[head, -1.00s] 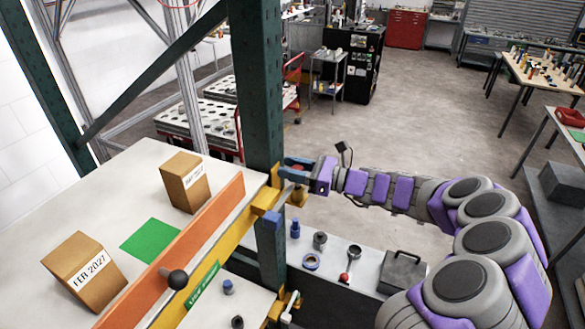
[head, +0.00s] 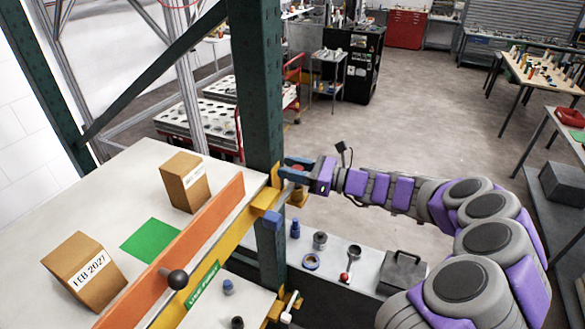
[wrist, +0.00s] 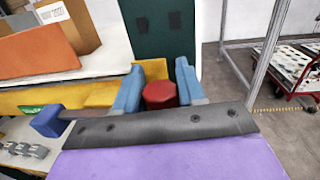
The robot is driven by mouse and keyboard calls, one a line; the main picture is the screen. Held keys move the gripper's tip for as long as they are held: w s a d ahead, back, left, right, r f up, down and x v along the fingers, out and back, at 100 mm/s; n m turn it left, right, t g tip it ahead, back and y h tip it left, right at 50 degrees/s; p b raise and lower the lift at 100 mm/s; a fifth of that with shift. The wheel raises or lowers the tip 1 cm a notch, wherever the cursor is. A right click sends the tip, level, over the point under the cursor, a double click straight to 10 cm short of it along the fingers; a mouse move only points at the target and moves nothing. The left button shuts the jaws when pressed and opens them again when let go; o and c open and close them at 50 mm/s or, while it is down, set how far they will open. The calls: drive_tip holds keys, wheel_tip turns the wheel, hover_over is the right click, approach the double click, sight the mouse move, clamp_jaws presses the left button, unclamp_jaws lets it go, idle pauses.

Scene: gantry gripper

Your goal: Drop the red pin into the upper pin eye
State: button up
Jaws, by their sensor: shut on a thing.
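My gripper (head: 293,168) is at the green post, beside the yellow bracket (head: 273,183) at the right end of the orange-faced table. In the wrist view its two blue fingers (wrist: 158,88) are shut on the red pin (wrist: 160,95), whose faceted head shows between them. The red pin is only a small patch in the head view. Yellow metal (wrist: 154,69) shows just behind the pin. A gold-coloured part (head: 298,197) shows right below the gripper. The pin's lower end and the upper eye's hole are hidden, so I cannot tell whether the pin is in the eye.
The green post (head: 258,90) stands close to the fingers. A blue block (head: 272,219) sticks out below the bracket. Two cardboard boxes (head: 185,182) stand on the white tabletop. A lower bench (head: 330,272) holds small parts and a grey toolbox (head: 403,272). The floor behind my arm is clear.

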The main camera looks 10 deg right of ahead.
drive_tip(key=shift+f, duration=0.4)
idle(0.3)
drive_tip(key=shift+r, duration=0.4)
drive_tip(key=shift+a+f, duration=0.1)
drive_tip(key=shift+f, duration=0.25)
idle(1.8)
drive_tip(key=shift+r, duration=0.35)
drive_tip(key=shift+f+b, duration=0.65)
drive_tip(key=shift+f, duration=1.35)
idle(1.4)
drive_tip(key=o, duration=1.1)
drive_tip(key=shift+w+d+f, duration=0.1)
drive_tip(key=shift+w+d, duration=0.1)
drive_tip(key=shift+s, duration=0.15)
